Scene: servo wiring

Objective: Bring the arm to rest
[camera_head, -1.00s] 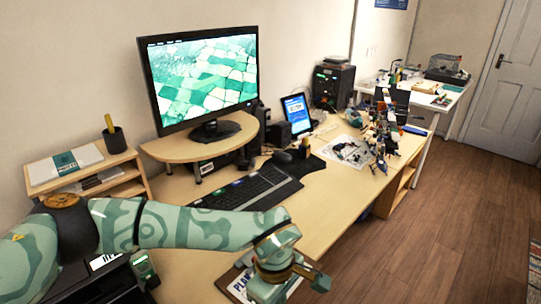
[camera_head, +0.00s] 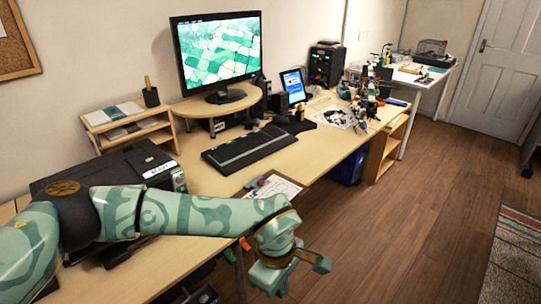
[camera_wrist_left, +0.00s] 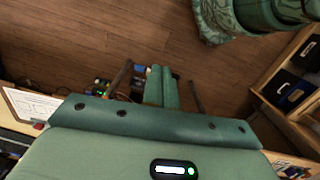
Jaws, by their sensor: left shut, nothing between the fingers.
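My left arm comes in from the left in the head view, green-patterned, and reaches over the front edge of the desk (camera_head: 180,262). My left gripper (camera_head: 318,263) is at its end, in front of the desk edge and above the wood floor. In the left wrist view the two fingers of the left gripper (camera_wrist_left: 161,88) lie together with nothing between them. My right gripper is not in the head view.
A clipboard (camera_head: 284,186) lies at the desk's front edge near my left wrist. A keyboard (camera_head: 250,148), monitor (camera_head: 218,50) and black printer (camera_head: 110,170) stand on the desk. Small parts crowd the desk's far end. The floor (camera_head: 400,220) to the right is open.

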